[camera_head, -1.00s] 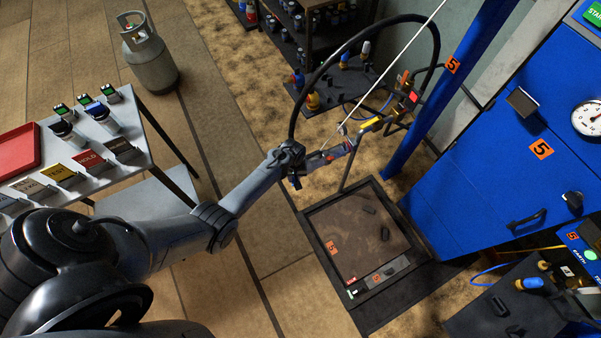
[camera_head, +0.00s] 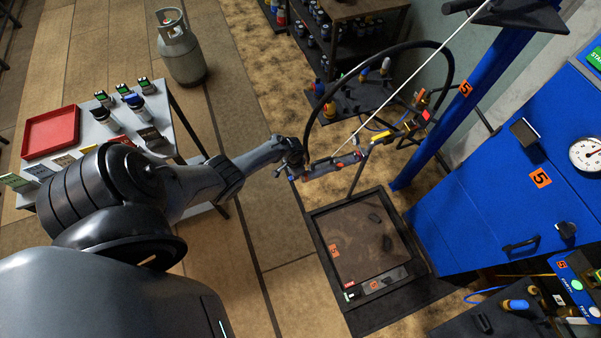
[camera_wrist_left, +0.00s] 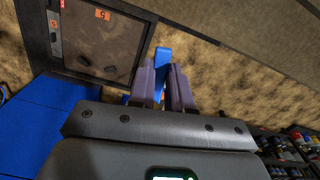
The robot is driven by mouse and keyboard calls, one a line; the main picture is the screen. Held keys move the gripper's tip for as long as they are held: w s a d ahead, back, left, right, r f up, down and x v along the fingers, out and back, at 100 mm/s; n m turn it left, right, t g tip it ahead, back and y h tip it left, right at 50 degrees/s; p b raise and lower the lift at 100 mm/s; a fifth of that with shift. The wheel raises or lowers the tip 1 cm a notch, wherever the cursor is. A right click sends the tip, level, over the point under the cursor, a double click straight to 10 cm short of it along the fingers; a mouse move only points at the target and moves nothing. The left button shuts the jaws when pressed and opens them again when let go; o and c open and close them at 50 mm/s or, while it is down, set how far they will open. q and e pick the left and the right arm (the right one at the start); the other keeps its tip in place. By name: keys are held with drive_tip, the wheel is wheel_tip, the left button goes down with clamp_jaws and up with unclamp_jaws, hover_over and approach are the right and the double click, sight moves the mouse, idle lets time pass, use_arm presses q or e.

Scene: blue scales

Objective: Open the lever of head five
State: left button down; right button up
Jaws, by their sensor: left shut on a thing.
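My left gripper (camera_head: 350,159) is at the end of my left arm, beside the filling head (camera_head: 408,127) with its yellow and red parts, near the blue column. In the left wrist view, its two purple-grey fingers (camera_wrist_left: 161,72) are shut on a blue bar-like piece, seemingly the lever (camera_wrist_left: 162,55), whose end sticks out past the fingertips. The fingers hide the rest of it. An orange label five (camera_head: 465,89) is on the column. My right gripper is not in view.
A black hose (camera_head: 385,22) arches over the head. Below is a scale platform (camera_head: 345,240), bare of cylinders. The blue cabinet (camera_head: 480,215) stands at right. A grey gas cylinder (camera_head: 182,50) and a table with a red tray (camera_head: 52,131) stand at left.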

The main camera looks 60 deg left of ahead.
use_arm(q)
drive_tip(key=shift+a+m, duration=0.55)
drive_tip(key=shift+m, duration=0.45)
drive_tip(key=c, duration=1)
unclamp_jaws()
drive_tip(key=shift+c, duration=0.2)
wheel_tip(320, 180, up, 11)
drive_tip(key=p, duration=0.5)
drive_tip(key=shift+f, duration=0.15)
